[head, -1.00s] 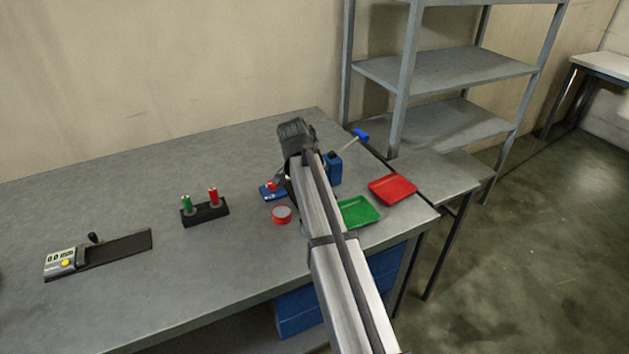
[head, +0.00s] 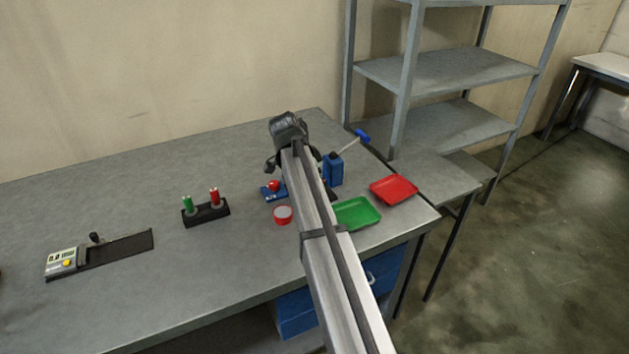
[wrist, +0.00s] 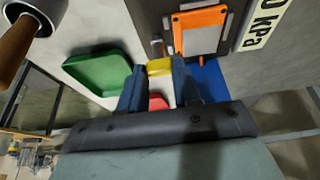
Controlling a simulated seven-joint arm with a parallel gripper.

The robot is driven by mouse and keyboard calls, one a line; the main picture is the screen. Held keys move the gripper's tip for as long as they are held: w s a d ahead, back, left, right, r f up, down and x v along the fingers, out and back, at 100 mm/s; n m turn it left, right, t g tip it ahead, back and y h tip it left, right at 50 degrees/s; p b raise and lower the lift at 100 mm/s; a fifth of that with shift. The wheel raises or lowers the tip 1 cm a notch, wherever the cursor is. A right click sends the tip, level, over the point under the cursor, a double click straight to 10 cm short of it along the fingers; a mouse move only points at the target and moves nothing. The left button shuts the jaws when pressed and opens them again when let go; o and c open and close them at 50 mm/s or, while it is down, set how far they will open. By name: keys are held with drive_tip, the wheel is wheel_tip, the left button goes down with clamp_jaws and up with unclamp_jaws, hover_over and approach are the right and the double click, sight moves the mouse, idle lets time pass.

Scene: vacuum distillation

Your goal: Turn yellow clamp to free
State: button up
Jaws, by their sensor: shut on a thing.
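The yellow clamp (wrist: 160,66) shows in the wrist view as a small yellow block between the tips of my gripper (wrist: 160,80). My gripper's two dark blue fingers stand on either side of it and are shut on it. A red and white piece (wrist: 158,102) shows lower down between the fingers. In the head view my arm hides the fingertips and the clamp. A blue base with a red part (head: 273,189) shows just left of my arm there. I cannot tell how far the clamp is turned.
A green tray (head: 357,213) and a red tray (head: 393,189) lie right of my arm. A blue container (head: 333,171) stands behind. A red-rimmed round dish (head: 283,214) and a black rack (head: 206,214) are to the left. An orange-framed panel (wrist: 199,30) is close in the wrist view.

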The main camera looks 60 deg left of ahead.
drive_tip(key=o, duration=1)
drive_tip(key=shift+o, duration=0.2)
drive_tip(key=v, duration=1.4)
drive_tip(key=shift+f, duration=0.15)
